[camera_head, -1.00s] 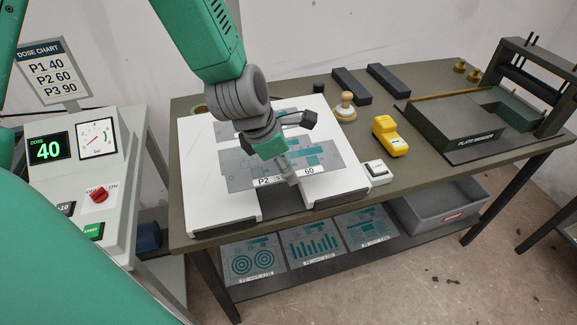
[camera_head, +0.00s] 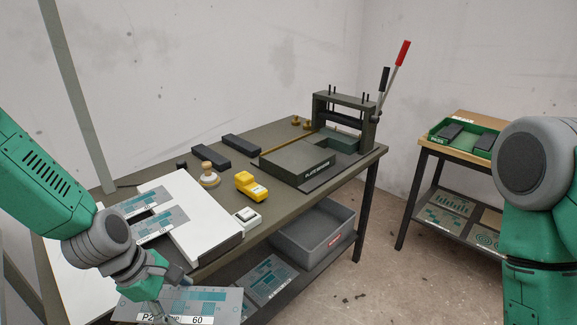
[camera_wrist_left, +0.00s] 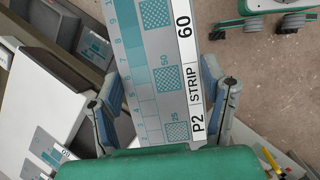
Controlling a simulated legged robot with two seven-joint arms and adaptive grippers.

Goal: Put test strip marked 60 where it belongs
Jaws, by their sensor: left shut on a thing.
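The test strip marked P2 and 60 (camera_head: 222,299) is a grey plate with teal patches and a white label. My left gripper (camera_head: 168,296) is shut on it and holds it up in front of the table's near edge, beside the white panel. In the left wrist view the strip (camera_wrist_left: 158,72) lies between the two blue-grey fingers, its label reading "P2 STRIP 60". Two similar teal-patterned plates (camera_head: 160,225) lie on the white panel (camera_head: 205,232). My right arm shows at the right edge; its gripper is out of view.
The table holds a yellow device (camera_head: 250,187), a wooden-knobbed stamp (camera_head: 208,176), a white switch box (camera_head: 246,217), dark bars (camera_head: 241,145) and the plate bender (camera_head: 310,165). A grey bin (camera_head: 315,232) and plates sit on the shelf below. A second table with a green tray (camera_head: 467,136) stands right.

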